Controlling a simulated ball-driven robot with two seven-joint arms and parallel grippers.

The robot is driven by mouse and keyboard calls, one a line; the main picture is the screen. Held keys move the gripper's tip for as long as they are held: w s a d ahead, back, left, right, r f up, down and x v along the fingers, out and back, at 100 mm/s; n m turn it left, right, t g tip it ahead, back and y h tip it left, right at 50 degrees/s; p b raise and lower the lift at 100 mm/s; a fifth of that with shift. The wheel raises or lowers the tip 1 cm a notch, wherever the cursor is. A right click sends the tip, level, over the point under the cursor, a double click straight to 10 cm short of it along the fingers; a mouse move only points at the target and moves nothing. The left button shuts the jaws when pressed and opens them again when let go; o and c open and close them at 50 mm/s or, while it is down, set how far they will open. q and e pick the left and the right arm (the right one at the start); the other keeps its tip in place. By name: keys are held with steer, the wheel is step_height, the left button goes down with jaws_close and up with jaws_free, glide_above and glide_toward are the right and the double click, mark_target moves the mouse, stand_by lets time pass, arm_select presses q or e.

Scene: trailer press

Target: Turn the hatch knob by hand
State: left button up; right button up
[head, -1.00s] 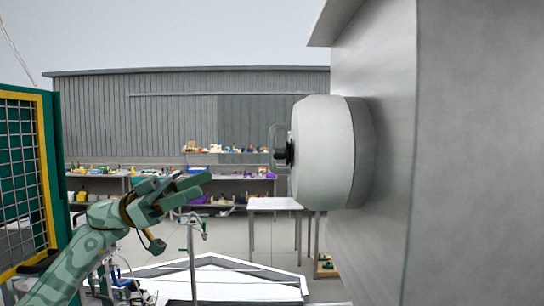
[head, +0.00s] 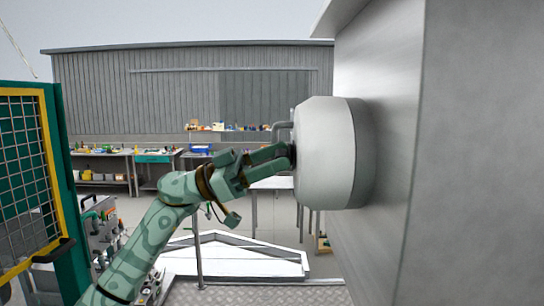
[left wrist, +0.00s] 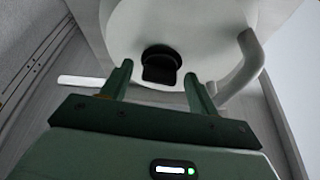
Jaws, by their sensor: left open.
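The hatch is a pale round drum (head: 328,152) on the grey wall at the right. It fills the top of the left wrist view (left wrist: 180,25). Its black knob (left wrist: 160,64) sticks out of the face. In the head view, the knob is mostly hidden by the fingers. My left gripper (head: 281,157) reaches in from the left, with its fingertips close to the hatch face. It is open. In the left wrist view, its two fingers (left wrist: 157,80) stand on either side of the knob, with gaps visible. My right gripper is not in view.
A curved grey bar handle (left wrist: 243,65) is on the hatch, right of the knob in the wrist view. A green and yellow mesh guard (head: 28,165) stands at the left. Benches with tools (head: 110,153) line the back wall.

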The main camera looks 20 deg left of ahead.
arm_select(q)
steer(key=c, duration=1)
